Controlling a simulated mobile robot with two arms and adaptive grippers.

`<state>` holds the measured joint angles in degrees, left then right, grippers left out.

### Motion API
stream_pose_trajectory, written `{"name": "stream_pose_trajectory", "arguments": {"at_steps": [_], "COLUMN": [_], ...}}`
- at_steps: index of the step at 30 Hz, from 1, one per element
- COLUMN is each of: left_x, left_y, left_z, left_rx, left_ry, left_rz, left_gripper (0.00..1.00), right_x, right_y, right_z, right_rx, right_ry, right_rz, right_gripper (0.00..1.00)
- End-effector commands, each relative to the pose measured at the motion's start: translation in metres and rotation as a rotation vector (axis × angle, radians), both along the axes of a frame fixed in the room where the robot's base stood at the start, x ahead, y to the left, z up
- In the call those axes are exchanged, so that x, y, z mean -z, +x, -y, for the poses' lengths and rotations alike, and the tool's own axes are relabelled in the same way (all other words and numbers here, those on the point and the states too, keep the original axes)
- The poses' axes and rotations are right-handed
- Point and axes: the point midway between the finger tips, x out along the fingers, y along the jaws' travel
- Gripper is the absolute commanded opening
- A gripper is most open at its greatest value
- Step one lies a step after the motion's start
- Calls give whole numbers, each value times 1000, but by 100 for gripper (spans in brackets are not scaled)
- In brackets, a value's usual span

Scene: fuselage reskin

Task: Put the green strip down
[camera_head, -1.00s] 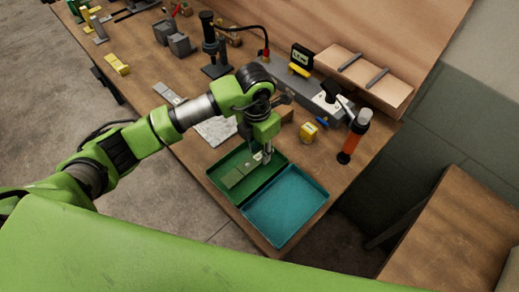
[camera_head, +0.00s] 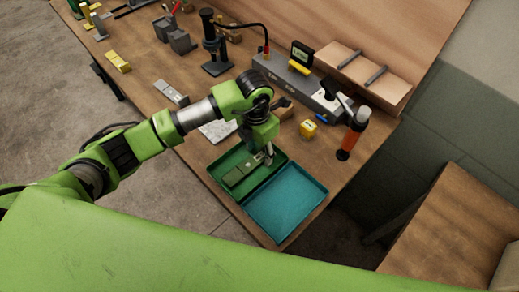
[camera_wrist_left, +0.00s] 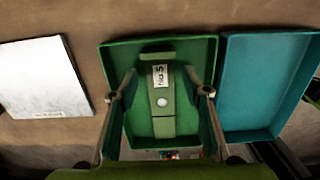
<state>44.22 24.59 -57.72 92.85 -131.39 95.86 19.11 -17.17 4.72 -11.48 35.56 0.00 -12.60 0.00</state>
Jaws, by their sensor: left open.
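The green strip (camera_head: 241,174) lies in the green tray (camera_head: 214,174) on the bench. In the left wrist view the strip (camera_wrist_left: 162,100) is long and narrow, with a white "No 5" label and a pale round spot. The tray (camera_wrist_left: 109,62) surrounds it there. My left gripper (camera_wrist_left: 160,75) is open, with one finger on each side of the strip and visible gaps between. In the head view the left gripper (camera_head: 264,157) is over the tray's upper right part. Whether the strip lies fully flat cannot be told. My right gripper is not in view.
A teal tray (camera_head: 287,205) adjoins the green tray on the right. A pale plate (camera_wrist_left: 45,78) lies to its left in the wrist view. A yellow block (camera_head: 307,129) and an orange-black cylinder (camera_head: 354,133) stand to the right. A stand (camera_head: 213,50) is farther back.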

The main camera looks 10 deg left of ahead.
Motion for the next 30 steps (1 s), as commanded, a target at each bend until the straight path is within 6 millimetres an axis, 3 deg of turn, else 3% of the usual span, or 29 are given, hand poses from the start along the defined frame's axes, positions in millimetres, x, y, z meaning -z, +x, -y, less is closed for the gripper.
{"name": "stream_pose_trajectory", "arguments": {"at_steps": [5, 12, 18, 24, 30], "left_x": [-21, -74, -107, -121, -122], "left_y": [1, -1, -3, -5, -5], "left_z": [-1, -2, -3, -4, -4], "left_rx": [1, 3, 0, 0, 0], "left_ry": [-1, -1, -1, 0, 0], "left_rz": [7, 8, 3, 0, 0], "left_gripper": [44, 44, 44, 44, 44], "right_x": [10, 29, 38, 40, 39], "right_y": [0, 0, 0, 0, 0], "right_z": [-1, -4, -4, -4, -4], "right_rx": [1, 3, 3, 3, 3], "right_ry": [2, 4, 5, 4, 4], "right_rz": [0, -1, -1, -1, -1], "right_gripper": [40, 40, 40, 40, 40]}}
